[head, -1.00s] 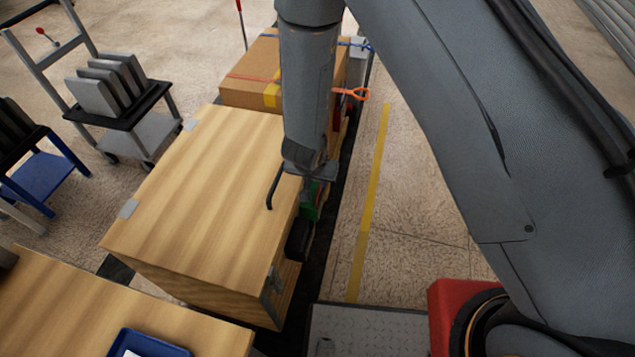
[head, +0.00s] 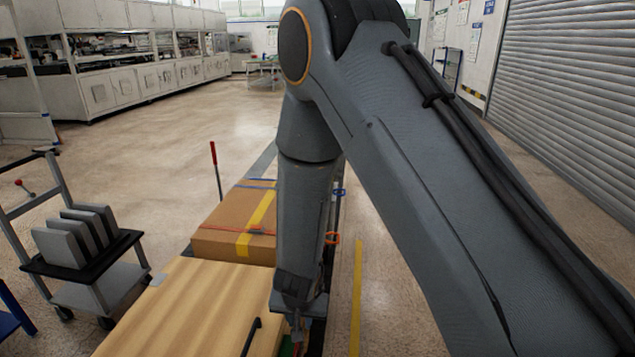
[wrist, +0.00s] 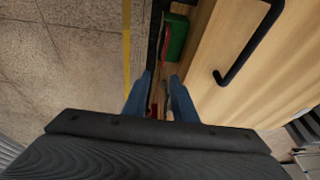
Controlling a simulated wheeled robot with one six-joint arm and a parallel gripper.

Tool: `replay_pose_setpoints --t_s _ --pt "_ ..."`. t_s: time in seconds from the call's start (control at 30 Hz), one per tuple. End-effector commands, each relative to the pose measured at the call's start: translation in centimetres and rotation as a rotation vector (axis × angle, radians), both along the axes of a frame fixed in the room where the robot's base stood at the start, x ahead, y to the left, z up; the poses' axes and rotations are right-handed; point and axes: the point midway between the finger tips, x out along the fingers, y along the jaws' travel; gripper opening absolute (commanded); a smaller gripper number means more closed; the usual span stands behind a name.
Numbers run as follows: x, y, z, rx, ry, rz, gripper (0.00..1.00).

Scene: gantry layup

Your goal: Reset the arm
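My arm hangs down in the head view, and its end with my gripper is at the bottom edge, where the fingers are mostly cut off. In the wrist view the two blue-grey fingers of my gripper (wrist: 160,78) stand apart with nothing visible held between them. The gripper is beside the wooden crate (wrist: 215,90), along its right side in the head view (head: 190,310). A green part (wrist: 176,38) lies just beyond the fingertips. A black bar handle (wrist: 250,45) is on the crate; it also shows in the head view (head: 251,337).
A strapped cardboard box (head: 225,225) stands behind the crate. A trolley (head: 110,290) with grey panels (head: 75,238) is at the left. A yellow floor line (head: 357,300) runs along the right, with bare floor beside it. A roller shutter (head: 570,100) closes the right side.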

Motion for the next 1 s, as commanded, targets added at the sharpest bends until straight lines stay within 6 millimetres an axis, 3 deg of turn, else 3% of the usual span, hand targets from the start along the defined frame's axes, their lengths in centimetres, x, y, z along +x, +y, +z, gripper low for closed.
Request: replay_pose_setpoints --t_s 0.03,0.27,0.5,0.7,0.8,1.0 --pt "0.4 -1.2 2.3 0.023 0.008 0.004 0.25" --pt "-1.3 -7.2 10.2 0.074 0.086 0.062 0.25" --pt "-6.3 -15.1 16.8 0.052 0.17 0.106 0.25" --pt "-11.5 -21.1 20.4 -0.007 0.24 0.118 0.25" --pt "-13.4 -23.1 21.3 -0.032 0.266 0.118 0.25" --pt "-14.9 -24.5 21.9 -0.054 0.287 0.118 0.25"
